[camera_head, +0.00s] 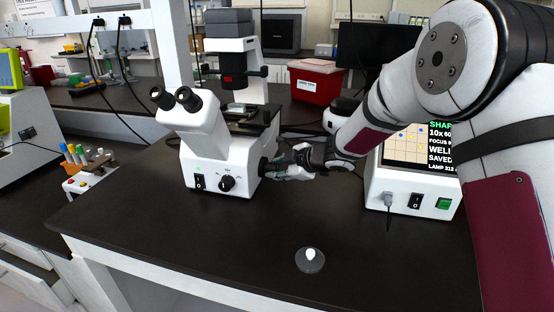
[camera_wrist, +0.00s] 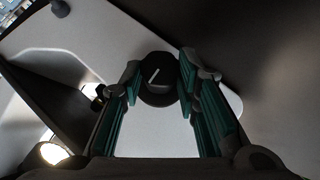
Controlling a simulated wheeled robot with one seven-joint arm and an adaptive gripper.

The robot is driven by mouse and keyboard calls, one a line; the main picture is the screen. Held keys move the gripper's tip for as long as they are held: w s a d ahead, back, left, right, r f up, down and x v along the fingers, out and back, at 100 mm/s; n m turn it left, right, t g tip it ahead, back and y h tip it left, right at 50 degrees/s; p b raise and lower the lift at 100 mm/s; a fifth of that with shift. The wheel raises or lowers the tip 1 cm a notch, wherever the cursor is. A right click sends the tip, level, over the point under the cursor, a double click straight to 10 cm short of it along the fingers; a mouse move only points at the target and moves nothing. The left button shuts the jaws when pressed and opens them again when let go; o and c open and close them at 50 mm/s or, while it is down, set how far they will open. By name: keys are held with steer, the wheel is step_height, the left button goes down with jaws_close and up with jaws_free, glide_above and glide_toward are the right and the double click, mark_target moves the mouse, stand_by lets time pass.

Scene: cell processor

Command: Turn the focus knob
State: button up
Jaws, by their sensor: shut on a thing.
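The white microscope (camera_head: 215,140) stands on the dark bench, with its twin eyepieces facing front left. The focus knob is on its right side. In the wrist view the focus knob (camera_wrist: 158,78) is a round black knob with a pale pointer line tilted a little right of upright. My gripper (camera_head: 272,166) reaches in from the right at the microscope's side. In the wrist view my gripper (camera_wrist: 159,80) has its teal-padded fingers on both sides of the knob, closed on it. In the head view the fingers largely hide this knob. Another black knob (camera_head: 227,183) is on the microscope's front.
A white device with a screen (camera_head: 412,150) stands to the right, behind my arm. A red bin (camera_head: 316,80) stands behind. A small clear dish-like object with a white top (camera_head: 310,258) sits at the bench front. A tube rack (camera_head: 85,175) is at left.

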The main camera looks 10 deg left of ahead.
steer(key=shift+w+m+g+p, duration=0.1)
steer(key=shift+m+g+p, duration=0.5)
steer(key=shift+p, duration=1.35)
steer(key=o, duration=1.2)
steer(key=shift+c, duration=0.2)
steer(key=v, duration=1.2)
steer(key=shift+w+r, duration=0.15)
steer(key=shift+r, duration=0.05)
